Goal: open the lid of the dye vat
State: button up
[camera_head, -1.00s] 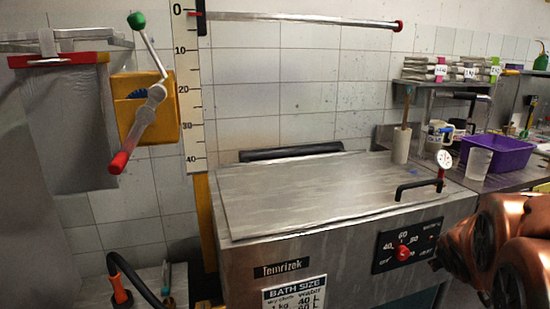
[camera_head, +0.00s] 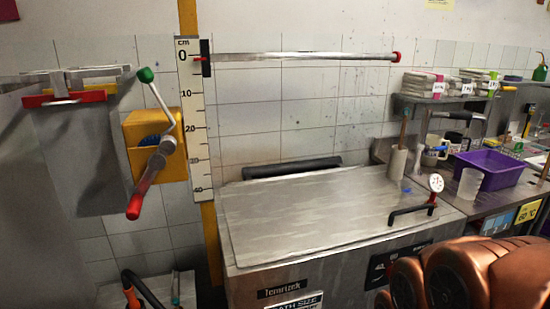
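The dye vat (camera_head: 300,270) is a steel box with a "Temrizek" label on its front. Its flat steel lid (camera_head: 310,210) lies shut on top. A black handle (camera_head: 411,212) stands at the lid's right front corner, with a round white dial (camera_head: 436,183) on a red stem beside it. A dark bar (camera_head: 292,167) runs behind the lid's rear edge. My copper-coloured arm fills the lower right corner, in front of the vat's right front. My gripper's fingers do not show in the frame.
A crank winch (camera_head: 155,150) with green and red knobs hangs on the wall at left, next to a centimetre scale (camera_head: 196,130). A horizontal rod (camera_head: 300,56) crosses above the vat. A purple basin (camera_head: 488,172) and a clear cup (camera_head: 470,184) stand on the right counter.

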aim_at(281, 211)
jog(key=z, duration=0.45)
jog(key=k, duration=0.55)
jog(key=z, duration=0.8)
jog(key=i, duration=0.45)
jog(key=u, duration=0.75)
jog(key=i, duration=0.9)
jog(key=u, duration=0.95)
